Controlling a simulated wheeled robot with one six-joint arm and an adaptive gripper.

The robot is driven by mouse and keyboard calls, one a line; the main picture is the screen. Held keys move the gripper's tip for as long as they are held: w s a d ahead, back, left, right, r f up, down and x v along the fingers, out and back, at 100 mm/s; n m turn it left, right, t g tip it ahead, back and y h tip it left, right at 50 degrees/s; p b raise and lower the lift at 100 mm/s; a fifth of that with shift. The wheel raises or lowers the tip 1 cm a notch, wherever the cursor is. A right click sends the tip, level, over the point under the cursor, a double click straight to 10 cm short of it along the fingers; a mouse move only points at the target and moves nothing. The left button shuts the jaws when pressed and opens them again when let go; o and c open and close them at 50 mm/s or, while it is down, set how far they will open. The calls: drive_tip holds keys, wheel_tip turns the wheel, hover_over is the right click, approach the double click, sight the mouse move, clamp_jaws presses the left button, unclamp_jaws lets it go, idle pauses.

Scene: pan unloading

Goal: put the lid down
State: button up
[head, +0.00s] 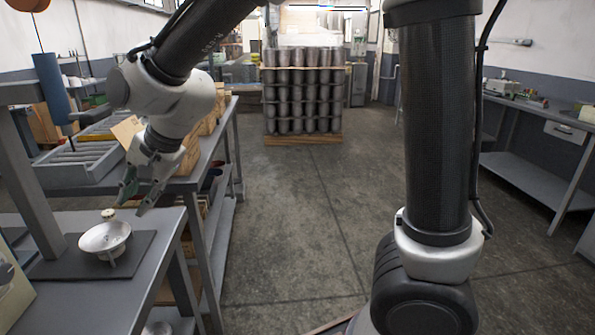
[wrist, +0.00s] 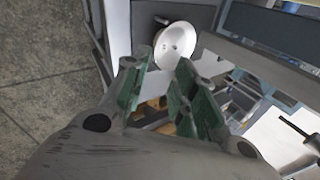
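A white, shallow round dish-like piece (head: 105,238) sits on a dark mat (head: 140,250) on the near left table; I cannot tell whether it is the lid or the pan. A short stub shows at its near side and a small brownish knob-like thing (head: 108,214) at its far edge. In the wrist view the white piece (wrist: 177,42) lies beyond my fingertips, with small dark spots on its face. My gripper (head: 142,192) is above and beyond it, pointing down. Its green-padded fingers (wrist: 161,66) are apart, with nothing held between them.
A grey tray with rollers (head: 75,165) and cardboard boxes stand on the table behind. A grey post (head: 35,150) rises at the left. A stack of metal cylinders (head: 303,90) stands far back. The floor (head: 300,200) in the middle is clear.

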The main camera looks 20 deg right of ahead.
drive_tip(key=s+d+r+n+t+h, duration=0.1)
drive_tip(key=d+r, duration=0.2)
drive_tip(key=d, duration=0.8)
drive_tip(key=s+d+r+n+h, duration=0.1)
drive_tip(key=d+r+n, duration=0.1)
drive_tip(key=d, duration=0.9)
drive_tip(key=s+d+n+h, duration=0.3)
drive_tip(key=s+d, duration=1.3)
drive_tip(key=d, duration=0.3)
drive_tip(key=shift+d+f+h, duration=0.2)
drive_tip(key=shift+d+h, duration=0.15)
drive_tip(key=shift+h, duration=0.05)
drive_tip(key=shift+a, duration=0.1)
